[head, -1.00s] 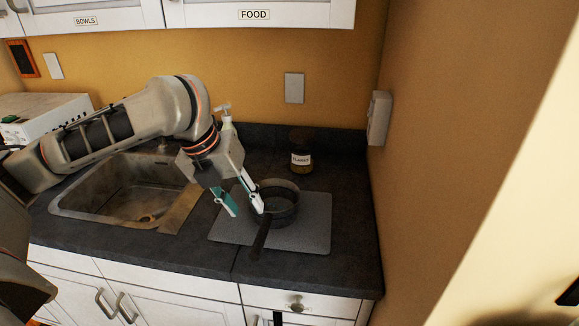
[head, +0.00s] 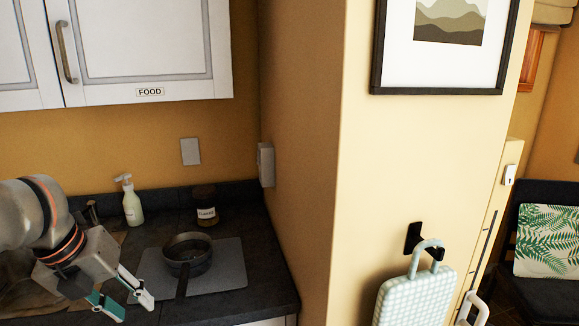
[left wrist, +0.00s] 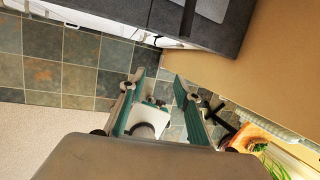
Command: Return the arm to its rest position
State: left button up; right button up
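My left arm comes in from the left in the head view. Its gripper (head: 136,311) is in front of the counter's left part, left of and nearer than the dark pan (head: 187,254). The two fingers, with white and teal parts, are apart and hold nothing. In the left wrist view the same fingers (left wrist: 159,76) stand open, with floor tiles behind them. The pan sits on a grey mat (head: 232,268), its handle pointing toward me. My right gripper is in neither view.
A soap bottle (head: 132,204) and a labelled jar (head: 205,208) stand at the back of the dark counter (head: 262,250). A wall (head: 300,170) bounds it on the right. A checked bag (head: 415,297) hangs beyond. The left wrist view shows tiled floor (left wrist: 85,50) below.

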pick_arm(q)
jog(key=w+d+f+n+t+h, duration=0.2)
jog(key=w+d+f+n+h, duration=0.1)
jog(key=d+f+n, duration=0.6)
jog(key=w+d+f+n+t+h, duration=0.25)
jog(key=d+f+n, duration=0.35)
jog(key=f, duration=0.4)
jog(key=s+a+f+n+t+y, duration=0.1)
jog(key=s+a+f+n, duration=0.3)
jog(key=s+f, duration=0.5)
jog(key=s+a+f+n+t+y, duration=0.1)
jog(key=s+a+f+n+y, duration=0.3)
jog(key=s+f+n, duration=0.5)
notch_tip(320, 180, down, 4)
jog(key=shift+s+r, duration=0.1)
jog(key=shift+s, duration=0.15)
jog(key=shift+t+y, duration=0.25)
